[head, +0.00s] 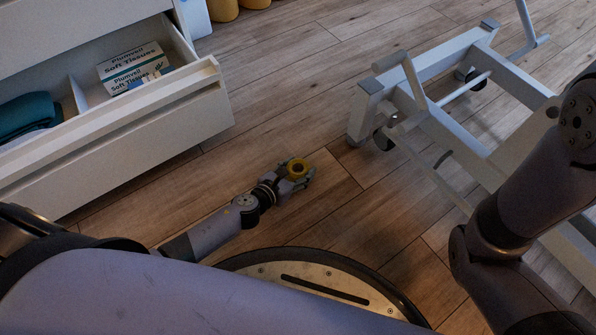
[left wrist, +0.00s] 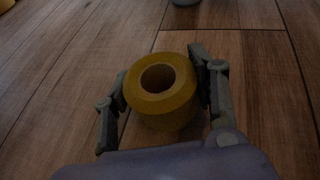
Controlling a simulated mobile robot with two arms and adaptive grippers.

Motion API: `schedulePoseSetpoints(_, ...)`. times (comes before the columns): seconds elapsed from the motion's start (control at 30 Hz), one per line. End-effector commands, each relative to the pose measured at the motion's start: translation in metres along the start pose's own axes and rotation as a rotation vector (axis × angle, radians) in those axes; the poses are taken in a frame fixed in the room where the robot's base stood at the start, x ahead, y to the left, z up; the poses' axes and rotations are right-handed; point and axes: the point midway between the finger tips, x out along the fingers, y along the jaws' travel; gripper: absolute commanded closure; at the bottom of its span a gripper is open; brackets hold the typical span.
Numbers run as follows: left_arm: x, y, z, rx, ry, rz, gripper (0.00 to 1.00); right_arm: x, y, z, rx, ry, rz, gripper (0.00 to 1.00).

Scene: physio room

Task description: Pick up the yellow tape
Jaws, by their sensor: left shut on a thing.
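The yellow tape (head: 298,167) is a small thick roll, seen low over the wooden floor in the middle of the head view. My left gripper (head: 297,173) is shut on it, with a finger on either side. In the left wrist view the yellow tape (left wrist: 163,88) sits between the two fingers of the left gripper (left wrist: 160,90), its hole facing up toward the camera. I cannot tell whether the tape touches the floor. My right arm shows at the right of the head view, but its gripper is out of the picture.
An open white drawer (head: 150,120) at the left holds a tissue box (head: 130,66) and a folded teal towel (head: 28,118). A grey metal frame on wheels (head: 430,110) stands at the right. The wooden floor (head: 280,80) between them is clear.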

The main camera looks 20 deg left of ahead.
Motion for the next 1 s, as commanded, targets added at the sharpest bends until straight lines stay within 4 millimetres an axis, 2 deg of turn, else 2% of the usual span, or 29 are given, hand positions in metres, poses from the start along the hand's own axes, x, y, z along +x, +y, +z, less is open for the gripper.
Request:
schedulePoseSetpoints(0.13,0.000,0.000,0.000,0.000,0.000,0.000,0.75,0.000,0.000,0.000,0.000,0.000,0.000,0.37)
schedulePoseSetpoints(0.37,0.000,0.000,0.001,0.001,0.000,0.001,0.75,0.001,0.000,0.001,0.000,-0.001,0.000,0.37)
schedulePoseSetpoints(0.57,-0.004,0.000,0.011,0.001,0.000,0.000,0.75,0.009,0.002,0.004,0.000,-0.002,0.000,0.37)
schedulePoseSetpoints(0.77,-0.015,0.001,0.035,0.001,0.000,0.000,0.75,0.032,0.007,0.012,0.000,-0.002,0.001,0.37)
schedulePoseSetpoints(0.93,-0.027,0.000,0.065,0.001,-0.001,-0.001,0.75,0.058,0.013,0.021,0.000,-0.001,0.002,0.37)
schedulePoseSetpoints(0.97,-0.028,0.000,0.069,0.001,-0.001,-0.001,0.75,0.057,0.013,0.024,0.002,-0.006,0.005,0.37)
schedulePoseSetpoints(1.0,-0.031,0.000,0.076,0.001,-0.001,-0.001,0.75,0.045,0.017,0.036,0.007,-0.050,0.021,0.37)
